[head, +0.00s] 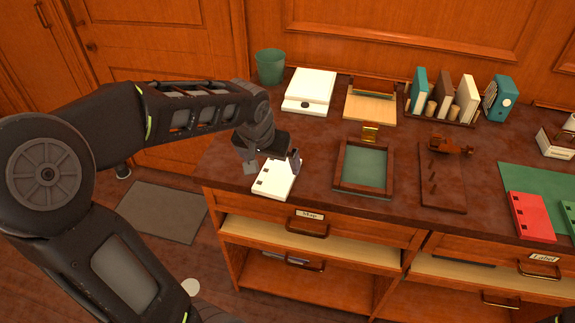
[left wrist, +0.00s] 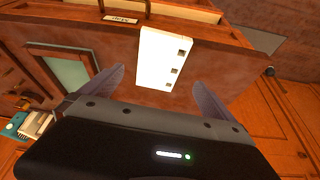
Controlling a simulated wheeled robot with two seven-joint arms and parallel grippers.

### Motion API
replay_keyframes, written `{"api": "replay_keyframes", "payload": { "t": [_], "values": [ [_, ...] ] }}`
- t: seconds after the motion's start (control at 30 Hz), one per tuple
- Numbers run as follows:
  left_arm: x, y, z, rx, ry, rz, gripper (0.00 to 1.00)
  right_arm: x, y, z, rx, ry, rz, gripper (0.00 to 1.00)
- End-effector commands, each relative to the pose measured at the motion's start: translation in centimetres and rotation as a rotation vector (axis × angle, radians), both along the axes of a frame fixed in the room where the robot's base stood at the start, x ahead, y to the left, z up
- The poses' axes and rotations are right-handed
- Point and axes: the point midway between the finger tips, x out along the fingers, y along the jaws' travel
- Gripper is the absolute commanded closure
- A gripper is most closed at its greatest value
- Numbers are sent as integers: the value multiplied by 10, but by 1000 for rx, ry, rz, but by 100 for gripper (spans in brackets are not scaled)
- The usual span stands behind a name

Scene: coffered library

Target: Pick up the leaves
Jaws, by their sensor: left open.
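The white leaves (head: 277,182), a flat block with square holes along one edge, lie on the dark cabinet top near its left front corner. They also show in the left wrist view (left wrist: 163,58), just beyond the fingers. My left gripper (head: 272,164) is open over the back part of the leaves, with a finger on either side. In the left wrist view the open fingers (left wrist: 158,88) straddle the line of the leaves, with nothing held between them. Whether the fingers touch the leaves I cannot tell. My right gripper is not in view.
A wooden tray with a green floor (head: 365,168) stands right of the leaves. Beyond it are a brown wooden stand (head: 442,185) and a red holed piece (head: 532,216). Behind are a green cup (head: 270,66) and a white device (head: 310,90).

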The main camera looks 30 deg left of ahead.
Motion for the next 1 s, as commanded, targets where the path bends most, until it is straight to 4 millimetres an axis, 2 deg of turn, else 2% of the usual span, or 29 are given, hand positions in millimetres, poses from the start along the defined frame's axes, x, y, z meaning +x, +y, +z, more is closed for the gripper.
{"api": "replay_keyframes", "payload": {
  "t": [0.37, 0.63, 1.0],
  "values": [
    [0, 1, 0, 0, -1, 2, 0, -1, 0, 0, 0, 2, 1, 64],
    [9, 3, -22, 0, 0, 2, 0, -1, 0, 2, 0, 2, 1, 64],
    [11, 3, -26, 0, 0, 2, 0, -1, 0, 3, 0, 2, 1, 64]
  ]
}}
